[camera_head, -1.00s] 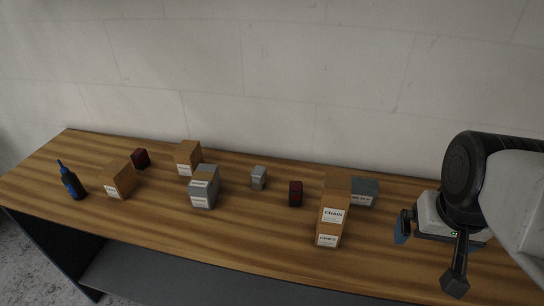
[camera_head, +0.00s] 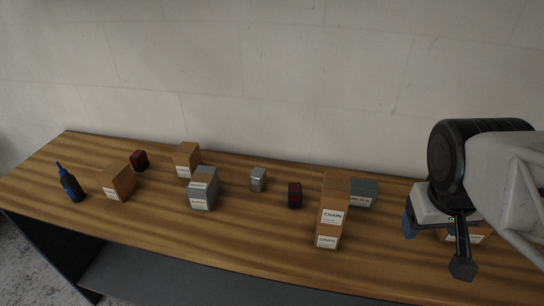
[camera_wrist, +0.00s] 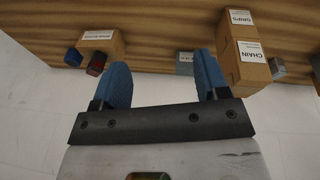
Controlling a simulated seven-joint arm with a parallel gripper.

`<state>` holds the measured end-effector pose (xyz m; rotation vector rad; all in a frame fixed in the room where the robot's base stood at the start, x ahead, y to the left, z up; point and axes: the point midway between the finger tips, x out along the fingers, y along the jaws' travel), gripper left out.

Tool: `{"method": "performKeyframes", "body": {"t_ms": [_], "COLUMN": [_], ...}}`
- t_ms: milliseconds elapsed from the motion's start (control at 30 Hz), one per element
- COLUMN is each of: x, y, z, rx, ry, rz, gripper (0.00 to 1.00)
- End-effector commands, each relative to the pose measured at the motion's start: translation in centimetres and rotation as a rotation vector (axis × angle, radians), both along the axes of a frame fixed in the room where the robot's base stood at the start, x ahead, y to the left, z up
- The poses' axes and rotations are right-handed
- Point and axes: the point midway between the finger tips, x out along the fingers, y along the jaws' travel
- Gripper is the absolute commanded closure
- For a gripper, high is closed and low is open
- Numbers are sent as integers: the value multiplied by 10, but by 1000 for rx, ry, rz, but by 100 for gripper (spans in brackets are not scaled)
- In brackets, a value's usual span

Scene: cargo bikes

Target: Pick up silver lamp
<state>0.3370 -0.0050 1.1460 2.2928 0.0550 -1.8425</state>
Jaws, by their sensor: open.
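A small silver block-like object (camera_head: 258,179), which looks like the silver lamp, stands near the middle of the table in the head view. My gripper (camera_head: 410,224) is at the right side of the table, well to the right of it. In the wrist view my gripper (camera_wrist: 162,65) shows two blue fingers spread apart with nothing between them. A small grey object (camera_wrist: 277,68) shows at the right of the wrist view; I cannot tell whether it is the lamp.
A tall cardboard stack labelled CHAIN (camera_head: 333,215) and a grey box (camera_head: 364,193) stand between my gripper and the silver object. A dark red lamp (camera_head: 295,195) is beside it. Grey boxes (camera_head: 203,188), cardboard boxes (camera_head: 118,182) and a blue bottle (camera_head: 70,184) are further left.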

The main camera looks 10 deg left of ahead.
Motion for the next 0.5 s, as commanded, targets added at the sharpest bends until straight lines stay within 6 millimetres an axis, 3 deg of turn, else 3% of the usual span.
{"method": "performKeyframes", "body": {"t_ms": [267, 500], "x": [55, 110], "y": [10, 33], "z": [18, 35], "rx": [-276, -545], "ry": [41, 82], "rz": [375, 716], "gripper": [32, 32]}}
